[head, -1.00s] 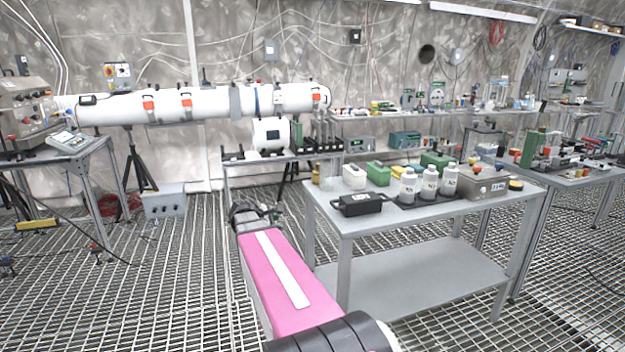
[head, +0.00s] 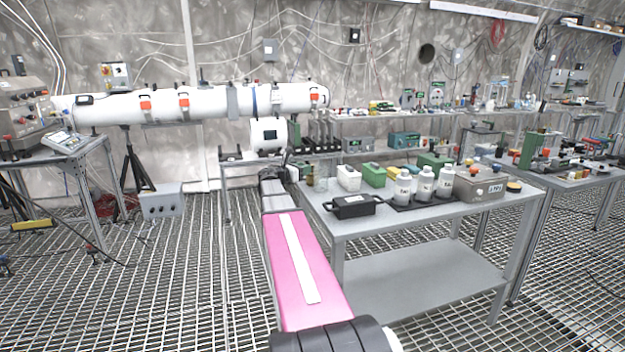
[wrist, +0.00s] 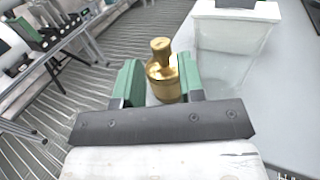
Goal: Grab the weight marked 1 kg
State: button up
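A brass weight with a knob on top (wrist: 163,80) stands upright near the table's left end. In the head view it is small and partly hidden beside the end of my arm. No marking on it can be read. My gripper (wrist: 162,78) has its two green-padded fingers apart, one on each side of the weight. The fingers are very close to its sides, and I cannot tell whether they touch it. In the head view my gripper (head: 294,169) is at the left back corner of the table.
The grey table (head: 400,222) bears a clear container with a white lid (wrist: 235,40), just right of the weight. A black case (head: 355,206), a green box (head: 373,174), white bottles (head: 424,184) and a grey box (head: 482,187) stand further right. Floor left of the table is open.

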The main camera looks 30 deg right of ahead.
jog(key=shift+w+d+f, duration=0.1)
jog(key=shift+w+d, duration=0.15)
jog(key=shift+d, duration=1.05)
jog(key=shift+w+d+f, duration=0.1)
jog(key=shift+w+d, duration=0.1)
jog(key=shift+d, duration=1.05)
grip_shut()
